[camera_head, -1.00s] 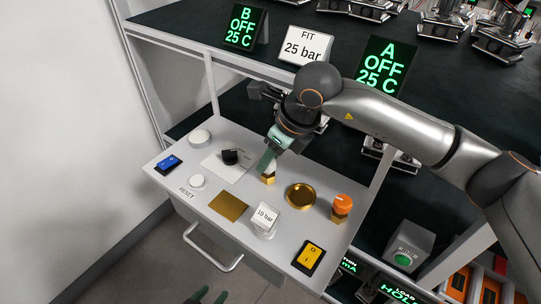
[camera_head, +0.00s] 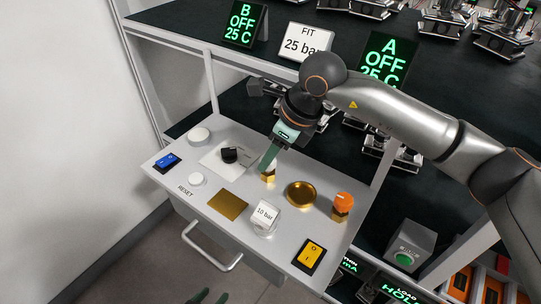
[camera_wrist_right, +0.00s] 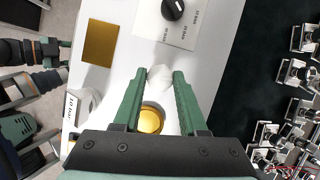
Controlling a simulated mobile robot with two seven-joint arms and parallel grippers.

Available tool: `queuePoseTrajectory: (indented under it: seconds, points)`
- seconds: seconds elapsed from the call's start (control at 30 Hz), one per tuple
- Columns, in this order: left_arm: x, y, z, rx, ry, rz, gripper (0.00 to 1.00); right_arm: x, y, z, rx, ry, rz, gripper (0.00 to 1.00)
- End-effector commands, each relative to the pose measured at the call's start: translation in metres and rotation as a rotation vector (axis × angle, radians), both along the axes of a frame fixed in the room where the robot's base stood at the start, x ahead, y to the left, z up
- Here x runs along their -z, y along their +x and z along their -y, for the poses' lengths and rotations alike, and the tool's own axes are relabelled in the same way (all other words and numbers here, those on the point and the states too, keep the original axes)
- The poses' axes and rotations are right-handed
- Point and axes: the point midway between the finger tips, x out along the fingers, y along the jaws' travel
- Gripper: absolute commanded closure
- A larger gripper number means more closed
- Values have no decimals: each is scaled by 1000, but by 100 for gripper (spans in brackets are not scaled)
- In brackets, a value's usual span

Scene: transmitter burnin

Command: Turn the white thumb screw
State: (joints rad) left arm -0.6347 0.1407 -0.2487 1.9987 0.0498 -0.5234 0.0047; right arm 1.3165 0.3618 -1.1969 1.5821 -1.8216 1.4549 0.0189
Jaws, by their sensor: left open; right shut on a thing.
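The white thumb screw (camera_head: 264,170) stands on a brass base on the sloping grey panel (camera_head: 237,176). My right gripper (camera_head: 268,164) reaches down to it from above and is shut on it. In the right wrist view the white head of the thumb screw (camera_wrist_right: 160,76) sits between the two green fingertips (camera_wrist_right: 159,78). The fingers partly hide the screw in the head view. My left gripper (camera_head: 212,297) shows only its green fingertips at the bottom edge, apart and empty, below the panel and away from the screw.
Near the screw are a brass dish (camera_head: 300,194), an orange knob (camera_head: 344,201), a 10 bar gauge (camera_head: 265,217) and a black knob (camera_head: 230,155). Blue (camera_head: 167,162) and yellow (camera_head: 309,256) rocker switches sit at the panel's ends. A drawer handle (camera_head: 212,250) juts out in front.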

Motion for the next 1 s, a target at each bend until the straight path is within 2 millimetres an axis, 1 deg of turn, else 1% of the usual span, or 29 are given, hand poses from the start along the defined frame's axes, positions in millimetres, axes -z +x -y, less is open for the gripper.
queuePoseTrajectory:
  seconds: [0.13,0.63,1.0]
  points:
    - [2,2,3,7,-4,5,50,2,2,0,-126,1,0,100]
    - [5,6,2,8,-2,15,50,-1,4,0,-602,3,-1,100]
    - [6,0,1,5,-1,3,50,-1,6,-1,-953,2,-1,100]
